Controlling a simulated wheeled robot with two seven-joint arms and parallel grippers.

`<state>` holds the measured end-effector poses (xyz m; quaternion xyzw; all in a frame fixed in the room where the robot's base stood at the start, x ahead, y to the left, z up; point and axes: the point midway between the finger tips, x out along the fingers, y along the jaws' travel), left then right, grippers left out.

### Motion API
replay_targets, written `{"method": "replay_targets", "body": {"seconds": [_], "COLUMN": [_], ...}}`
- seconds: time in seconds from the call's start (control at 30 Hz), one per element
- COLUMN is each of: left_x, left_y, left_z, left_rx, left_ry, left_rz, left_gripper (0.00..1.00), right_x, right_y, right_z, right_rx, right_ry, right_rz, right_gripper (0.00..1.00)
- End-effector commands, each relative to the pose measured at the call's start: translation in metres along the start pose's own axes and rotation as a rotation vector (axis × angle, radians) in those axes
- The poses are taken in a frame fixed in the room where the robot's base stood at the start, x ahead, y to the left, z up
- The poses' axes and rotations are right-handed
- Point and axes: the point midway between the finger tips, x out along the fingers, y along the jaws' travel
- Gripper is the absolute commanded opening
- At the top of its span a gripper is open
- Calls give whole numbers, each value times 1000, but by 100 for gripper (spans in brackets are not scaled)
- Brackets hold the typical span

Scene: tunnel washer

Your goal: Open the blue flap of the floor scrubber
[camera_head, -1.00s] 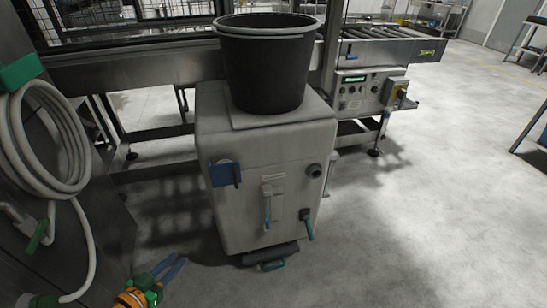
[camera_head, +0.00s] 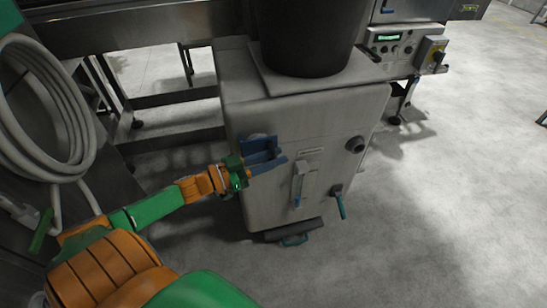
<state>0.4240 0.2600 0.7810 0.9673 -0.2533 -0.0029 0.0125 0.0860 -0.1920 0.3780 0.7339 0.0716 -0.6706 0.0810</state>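The floor scrubber (camera_head: 315,130) is a light grey box-shaped machine in the middle of the head view. Its blue flap (camera_head: 258,143) sits at the upper left of the front face. My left gripper (camera_head: 278,157) reaches in from the left on an orange and green arm, with its bluish fingers at the flap. The fingers overlap the flap and hide part of it. Their similar colour leaves contact and finger gap unclear. My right gripper is not in view.
A black bin (camera_head: 308,35) stands on top of the scrubber. A coiled hose (camera_head: 45,115) hangs at the left. A steel machine frame and control panel (camera_head: 392,45) stand behind. The floor at the right (camera_head: 460,210) is clear.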

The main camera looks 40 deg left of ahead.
Motion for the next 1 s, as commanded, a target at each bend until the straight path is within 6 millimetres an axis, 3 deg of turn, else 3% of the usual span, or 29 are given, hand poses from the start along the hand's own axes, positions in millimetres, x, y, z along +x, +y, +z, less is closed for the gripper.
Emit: {"method": "replay_targets", "body": {"seconds": [0.17,0.27,1.0], "left_x": [0,0,-1], "left_y": [0,0,0], "left_z": [0,0,1], "left_rx": [0,0,0], "left_ry": [-1,-1,-2], "left_rz": [-1,-1,-2], "left_gripper": [27,0,0], "right_x": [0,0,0], "right_y": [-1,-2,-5], "right_z": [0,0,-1], "right_rx": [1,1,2], "right_ry": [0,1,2], "right_rz": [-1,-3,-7], "right_gripper": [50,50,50]}}
